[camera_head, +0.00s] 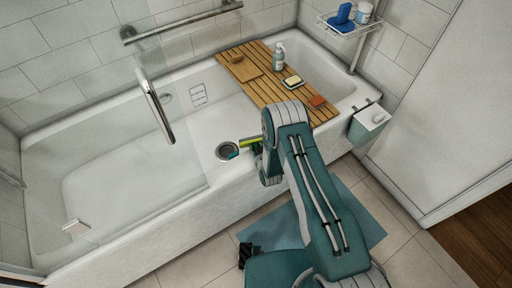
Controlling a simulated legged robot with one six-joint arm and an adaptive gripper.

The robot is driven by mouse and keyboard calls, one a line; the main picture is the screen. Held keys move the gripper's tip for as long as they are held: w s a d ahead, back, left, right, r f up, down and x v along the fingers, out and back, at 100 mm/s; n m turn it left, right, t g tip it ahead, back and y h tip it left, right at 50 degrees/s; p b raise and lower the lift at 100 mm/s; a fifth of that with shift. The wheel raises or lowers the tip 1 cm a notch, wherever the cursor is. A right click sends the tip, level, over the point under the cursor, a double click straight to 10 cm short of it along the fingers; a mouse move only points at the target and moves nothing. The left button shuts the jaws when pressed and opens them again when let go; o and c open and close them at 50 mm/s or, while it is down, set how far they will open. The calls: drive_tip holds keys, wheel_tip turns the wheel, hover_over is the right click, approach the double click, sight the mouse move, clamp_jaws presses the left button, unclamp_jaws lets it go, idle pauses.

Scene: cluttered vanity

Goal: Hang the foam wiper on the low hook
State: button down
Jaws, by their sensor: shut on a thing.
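My gripper (257,149) is over the near side of the bathtub, mostly hidden behind my own teal arm. It is shut on a small lime-green and dark piece (249,141), which appears to be part of the foam wiper. The rest of the held thing is hidden or too small to tell. It is close to the right of a round dark drain-like fitting (227,151); whether they touch I cannot tell. I cannot make out a low hook for certain in this view.
A wooden bath tray (262,88) spans the tub, bearing a pump bottle (278,57), a soap dish (293,82) and a reddish-brown block (317,101). A glass screen with a metal handle (157,111) stands left. A teal bin (367,124) hangs at the tub's right end.

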drive_tip(key=shift+f, duration=0.15)
drive_tip(key=shift+c, duration=1.7)
unclamp_jaws()
drive_tip(key=shift+s, duration=0.1)
drive_tip(key=v, duration=1)
drive_tip(key=shift+s+a, duration=0.1)
drive_tip(key=shift+s, duration=0.15)
